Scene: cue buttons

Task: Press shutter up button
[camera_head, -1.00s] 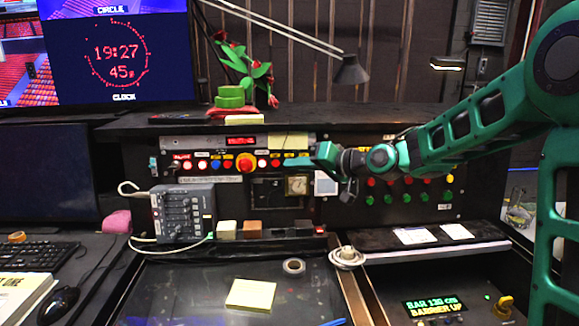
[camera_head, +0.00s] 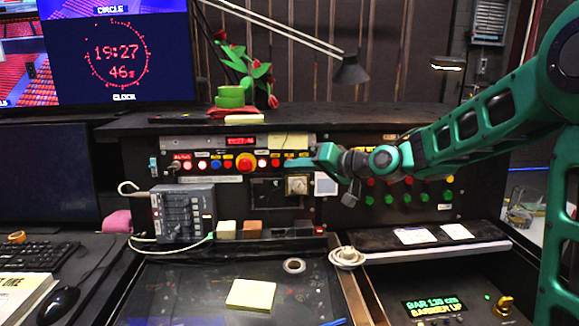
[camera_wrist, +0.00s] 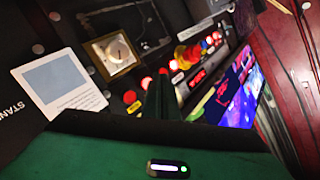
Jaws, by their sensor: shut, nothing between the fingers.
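My gripper (camera_head: 287,162) is shut and empty, in front of the right end of the upper button row on the black control panel (camera_head: 225,206). In the wrist view its dark fingers (camera_wrist: 160,97) point at the panel beside lit red buttons (camera_wrist: 147,82) with yellow labels. I cannot tell whether the fingertips touch a button. The labels are too small to read, so I cannot tell which is the shutter up button. The row also has a blue button (camera_head: 216,164) and a large red mushroom button (camera_head: 246,163) on yellow. My gripper and wrist hide part of the panel.
Green buttons (camera_head: 422,197) sit on the right panel, partly behind my arm. A square dial (camera_head: 297,185) and a white card (camera_head: 326,184) are just below my gripper. A grey mixer box (camera_head: 183,212) stands at left. A lamp (camera_head: 351,70) hangs above the console.

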